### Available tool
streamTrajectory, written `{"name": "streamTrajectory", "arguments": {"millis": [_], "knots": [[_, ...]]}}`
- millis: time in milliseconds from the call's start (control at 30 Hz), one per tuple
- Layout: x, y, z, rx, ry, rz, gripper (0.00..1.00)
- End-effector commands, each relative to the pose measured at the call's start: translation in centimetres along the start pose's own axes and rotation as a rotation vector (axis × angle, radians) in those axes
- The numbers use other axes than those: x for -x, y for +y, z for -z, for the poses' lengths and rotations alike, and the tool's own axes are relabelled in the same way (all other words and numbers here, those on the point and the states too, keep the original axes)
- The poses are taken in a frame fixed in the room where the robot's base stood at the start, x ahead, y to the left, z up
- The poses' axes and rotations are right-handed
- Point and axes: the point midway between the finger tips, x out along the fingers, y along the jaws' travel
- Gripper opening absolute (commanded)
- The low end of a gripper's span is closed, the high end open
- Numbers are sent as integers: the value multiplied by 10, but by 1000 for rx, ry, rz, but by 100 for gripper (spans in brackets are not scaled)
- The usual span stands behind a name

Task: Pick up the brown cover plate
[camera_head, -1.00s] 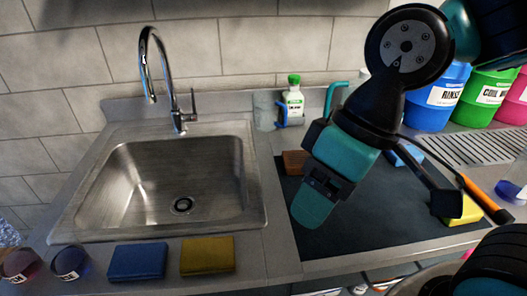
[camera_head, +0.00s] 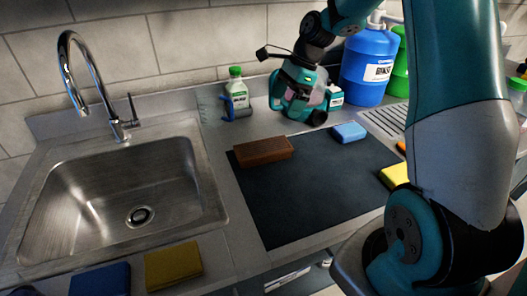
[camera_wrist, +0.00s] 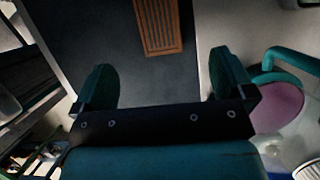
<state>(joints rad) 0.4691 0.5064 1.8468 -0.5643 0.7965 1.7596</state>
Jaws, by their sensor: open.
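The brown cover plate (camera_head: 263,151) lies flat on the dark mat, near the mat's back left corner. In the wrist view the brown cover plate (camera_wrist: 160,27) shows slots along its face and is cut off by the top edge. My gripper (camera_head: 300,92) is above the back of the counter, behind and to the right of the plate in the head view. In the wrist view my gripper (camera_wrist: 164,82) has its two teal fingers wide apart with nothing between them. The plate lies beyond the fingertips, apart from them.
The dark mat (camera_head: 320,190) has clear space right of the plate. A blue sponge (camera_head: 349,132) and a yellow sponge (camera_head: 395,176) lie on it. A green-capped bottle (camera_head: 237,95) and blue drum (camera_head: 369,68) stand near my gripper. The sink (camera_head: 125,190) is left.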

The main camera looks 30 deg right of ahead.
Motion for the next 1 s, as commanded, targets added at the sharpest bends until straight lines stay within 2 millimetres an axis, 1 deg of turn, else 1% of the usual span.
{"name": "streamTrajectory", "arguments": {"millis": [33,200,300,400,500,667,833,900,1000], "knots": [[-13,1,-1,3,0,-6,100],[-52,2,-1,5,0,-7,100],[-74,2,-2,5,0,-6,100],[-90,2,-2,6,0,-5,100],[-99,1,-2,7,1,-3,100],[-110,3,-2,6,1,-4,100],[-135,7,-6,7,0,-7,100],[-145,6,-5,6,1,-5,100],[-153,6,-5,7,2,-2,100]]}}
